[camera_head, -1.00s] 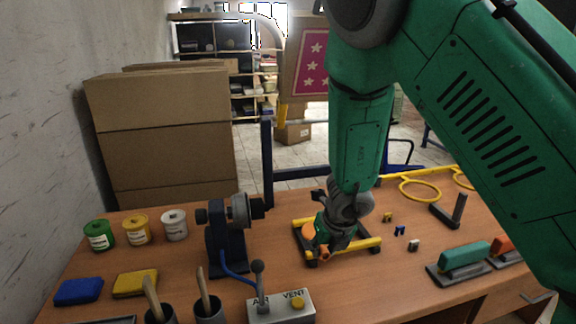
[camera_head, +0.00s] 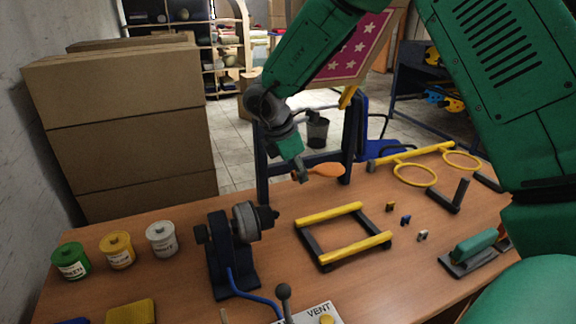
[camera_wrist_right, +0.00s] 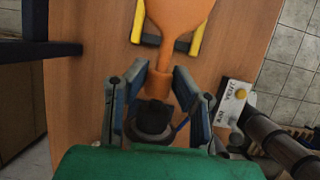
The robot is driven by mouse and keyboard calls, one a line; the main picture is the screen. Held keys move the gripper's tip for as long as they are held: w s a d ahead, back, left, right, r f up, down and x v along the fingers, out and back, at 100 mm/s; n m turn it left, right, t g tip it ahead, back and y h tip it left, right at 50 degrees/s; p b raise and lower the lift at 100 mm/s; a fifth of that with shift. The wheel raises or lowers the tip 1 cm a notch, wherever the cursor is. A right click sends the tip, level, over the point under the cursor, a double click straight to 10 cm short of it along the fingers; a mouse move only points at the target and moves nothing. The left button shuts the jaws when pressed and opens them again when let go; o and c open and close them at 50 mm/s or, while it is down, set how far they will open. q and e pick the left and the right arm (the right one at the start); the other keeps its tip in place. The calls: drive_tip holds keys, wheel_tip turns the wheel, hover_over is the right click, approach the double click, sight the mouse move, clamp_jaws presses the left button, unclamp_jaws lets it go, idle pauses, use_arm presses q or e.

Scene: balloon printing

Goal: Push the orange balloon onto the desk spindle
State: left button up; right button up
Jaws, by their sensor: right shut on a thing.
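The orange balloon (camera_head: 325,170) is held by its neck in my right gripper (camera_head: 299,172), above the far side of the desk. It also shows in the right wrist view (camera_wrist_right: 178,20), its neck pointing back between the two fingers. The desk spindle (camera_head: 243,222) is a grey and black head on a dark blue stand, its black tip pointing right. The balloon is up and to the right of that tip, apart from it. In the right wrist view a dark round part of the spindle (camera_wrist_right: 152,118) shows beyond the fingers. My left gripper is out of view.
A yellow and black frame (camera_head: 345,214) lies empty on the desk, right of the spindle. A control box (camera_head: 310,313) with a lever stands in front. Green, yellow and white pots (camera_head: 117,250) stand at the left. A dark blue post frame (camera_head: 262,165) rises behind the desk.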

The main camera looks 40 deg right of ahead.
wheel_tip(320, 180, down, 10)
drive_tip(key=a+b, duration=0.1)
drive_tip(key=b, duration=0.6)
drive_tip(key=shift+s+a, duration=0.25)
drive_tip(key=shift+s, duration=0.05)
drive_tip(key=shift+w+a+r, duration=0.2)
drive_tip(key=shift+w+a, duration=0.2)
drive_tip(key=shift+a, duration=0.45)
drive_tip(key=shift+w+a, duration=0.15)
drive_tip(key=shift+a, duration=0.5)
drive_tip(key=o, duration=0.8)
drive_tip(key=shift+d, duration=0.3)
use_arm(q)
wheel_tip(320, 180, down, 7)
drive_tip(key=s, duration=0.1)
use_arm(e)
drive_tip(key=shift+d+f, duration=0.15)
drive_tip(key=shift+d, duration=0.2)
